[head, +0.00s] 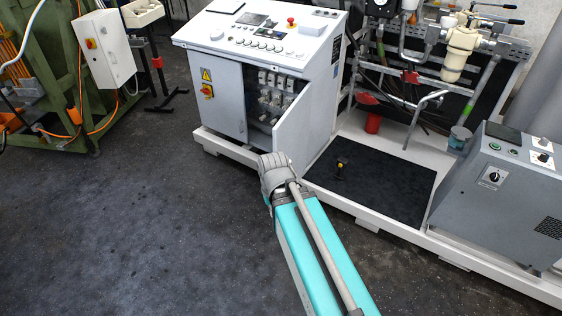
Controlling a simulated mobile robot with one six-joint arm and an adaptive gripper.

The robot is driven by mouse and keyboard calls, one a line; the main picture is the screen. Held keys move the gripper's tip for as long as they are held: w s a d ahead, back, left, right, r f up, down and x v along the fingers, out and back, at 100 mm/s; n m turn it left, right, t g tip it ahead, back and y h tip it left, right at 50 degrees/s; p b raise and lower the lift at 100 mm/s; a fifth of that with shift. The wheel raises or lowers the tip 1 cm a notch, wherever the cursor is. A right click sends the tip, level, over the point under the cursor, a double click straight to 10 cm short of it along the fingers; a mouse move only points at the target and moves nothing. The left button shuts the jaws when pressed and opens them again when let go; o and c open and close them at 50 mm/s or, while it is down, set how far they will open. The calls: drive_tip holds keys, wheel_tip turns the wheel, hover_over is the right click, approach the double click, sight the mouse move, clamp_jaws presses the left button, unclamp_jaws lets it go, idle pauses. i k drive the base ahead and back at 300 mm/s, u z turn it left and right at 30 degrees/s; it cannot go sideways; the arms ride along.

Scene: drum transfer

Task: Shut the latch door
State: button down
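The latch door (308,121) is a light grey panel on the right front of the white control cabinet (228,97). It stands swung open, and rows of electrical parts (277,96) show inside through the gap. The grey end of my arm, where my gripper (272,165) is, lies just in front of the door's lower left corner. I cannot tell whether it touches the door. The fingers are not clear in this view, so their opening cannot be made out. I see nothing held.
The left cabinet door (217,95) is closed. A small black and yellow object (341,169) stands on the dark mat (375,188) to the right. A grey control box (497,195) stands farther right. The floor (130,220) at the left is clear.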

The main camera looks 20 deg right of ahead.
sight(290, 133)
drive_tip(key=u, duration=0.1)
drive_tip(key=i, duration=1)
drive_tip(key=z, duration=0.05)
